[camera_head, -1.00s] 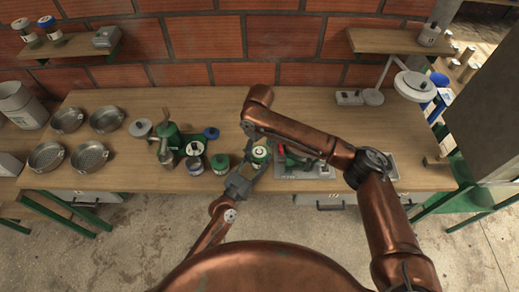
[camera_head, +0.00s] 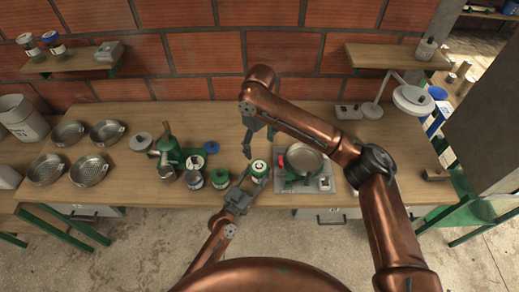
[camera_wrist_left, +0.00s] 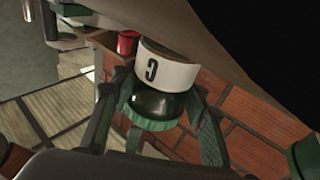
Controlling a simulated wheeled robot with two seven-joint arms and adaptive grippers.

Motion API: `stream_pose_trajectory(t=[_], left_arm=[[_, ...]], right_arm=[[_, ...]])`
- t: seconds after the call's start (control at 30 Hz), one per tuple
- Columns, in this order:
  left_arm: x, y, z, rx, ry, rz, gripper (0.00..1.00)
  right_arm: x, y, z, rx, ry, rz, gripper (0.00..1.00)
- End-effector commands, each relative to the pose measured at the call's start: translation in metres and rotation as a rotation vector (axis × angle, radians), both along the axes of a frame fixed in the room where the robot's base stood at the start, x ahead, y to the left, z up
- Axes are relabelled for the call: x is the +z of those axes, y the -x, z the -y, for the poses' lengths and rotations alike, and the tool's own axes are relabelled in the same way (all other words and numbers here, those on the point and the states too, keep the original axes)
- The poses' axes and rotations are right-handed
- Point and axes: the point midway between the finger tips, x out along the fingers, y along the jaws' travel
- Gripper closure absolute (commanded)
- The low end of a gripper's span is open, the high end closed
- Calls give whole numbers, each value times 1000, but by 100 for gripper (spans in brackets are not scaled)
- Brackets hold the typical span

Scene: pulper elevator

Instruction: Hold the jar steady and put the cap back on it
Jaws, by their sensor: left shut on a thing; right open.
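A small jar with a white label and green on top (camera_head: 259,169) stands at the front of the bench. My left gripper (camera_head: 248,181) is shut on it, fingers on either side. In the left wrist view, the jar's white label (camera_wrist_left: 168,72) bears a dark mark, and a ridged green rim (camera_wrist_left: 150,119) shows between my fingers (camera_wrist_left: 155,125). I cannot tell whether that rim is a cap. My right gripper (camera_head: 259,140) is open and empty, pointing down, behind and above the jar. I cannot make out a separate loose cap with certainty.
Left of the jar stand a green-topped jar (camera_head: 220,178), a dark-topped jar (camera_head: 194,180) and a green machine (camera_head: 170,155). A lamp (camera_head: 412,98) stands at the right. The bench's back middle is clear.

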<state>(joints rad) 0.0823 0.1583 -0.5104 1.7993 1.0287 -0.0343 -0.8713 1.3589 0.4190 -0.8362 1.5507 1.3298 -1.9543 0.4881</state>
Motion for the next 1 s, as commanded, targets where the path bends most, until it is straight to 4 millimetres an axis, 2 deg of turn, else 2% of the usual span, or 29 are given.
stream_pose_trajectory(t=[0.27, 0.3, 0.5, 0.6, 0.87, 1.0], left_arm=[[-1, 0, 0, 0, -1, -2, 100], [-1, 0, 0, 0, -1, -2, 57], [-1, 0, 0, 0, -1, -1, 44], [-1, 0, 0, 0, -1, -1, 38], [0, 1, -1, 0, 0, 0, 38], [-3, 10, -7, 0, -2, 0, 38]], right_arm=[[1, 0, 0, -1, 0, 0, 32], [1, 0, 0, -1, 0, 0, 32], [1, 0, 0, -1, 0, 0, 32], [1, 0, 0, -1, 0, 0, 32], [1, 0, 0, -1, 0, 0, 32], [1, 0, 0, -1, 0, 0, 32]])
